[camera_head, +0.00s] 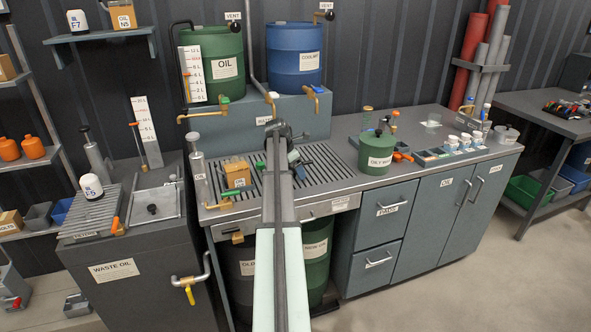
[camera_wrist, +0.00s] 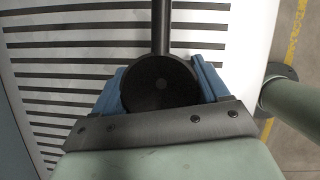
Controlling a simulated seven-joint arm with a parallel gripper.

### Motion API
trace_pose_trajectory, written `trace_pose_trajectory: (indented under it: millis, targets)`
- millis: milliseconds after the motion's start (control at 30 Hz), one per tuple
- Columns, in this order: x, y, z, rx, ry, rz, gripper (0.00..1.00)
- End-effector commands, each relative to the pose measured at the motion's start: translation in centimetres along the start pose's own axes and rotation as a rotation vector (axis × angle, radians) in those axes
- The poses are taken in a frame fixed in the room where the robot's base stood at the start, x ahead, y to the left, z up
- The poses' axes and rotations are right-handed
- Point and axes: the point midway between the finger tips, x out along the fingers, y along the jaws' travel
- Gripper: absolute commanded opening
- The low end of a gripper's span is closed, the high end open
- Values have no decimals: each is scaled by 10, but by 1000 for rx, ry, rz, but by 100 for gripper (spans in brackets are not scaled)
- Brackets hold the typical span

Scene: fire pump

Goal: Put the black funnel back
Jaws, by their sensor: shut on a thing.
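My gripper (camera_wrist: 160,74) has its blue fingers on either side of a round black thing (camera_wrist: 160,86) with a straight dark bar running from it to the top of the wrist view. It appears to be the black funnel, held over a slotted grate. In the head view my arm reaches over the slatted drain grate (camera_head: 318,165), with the dark gripper end (camera_head: 281,140) below the blue tank. The funnel's lower part is hidden, and I cannot tell whether it touches the grate.
A green OIL tank (camera_head: 222,60) and a blue tank (camera_head: 297,50) stand behind, with brass taps over the grate. A green pot (camera_head: 375,153) is at the right. The counter (camera_head: 440,125) has some free room.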

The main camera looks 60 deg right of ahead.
Motion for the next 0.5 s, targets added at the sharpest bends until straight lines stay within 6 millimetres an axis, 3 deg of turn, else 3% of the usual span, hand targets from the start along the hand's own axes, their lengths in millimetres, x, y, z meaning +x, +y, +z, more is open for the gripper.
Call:
trace_pose_trajectory:
  millis: [67,100,333,500]
  targets:
    - [2,0,-1,0,0,0,40]
    - [2,0,-1,0,0,0,77]
    - [2,0,-1,0,0,0,99]
    - [2,0,-1,0,0,0,100]
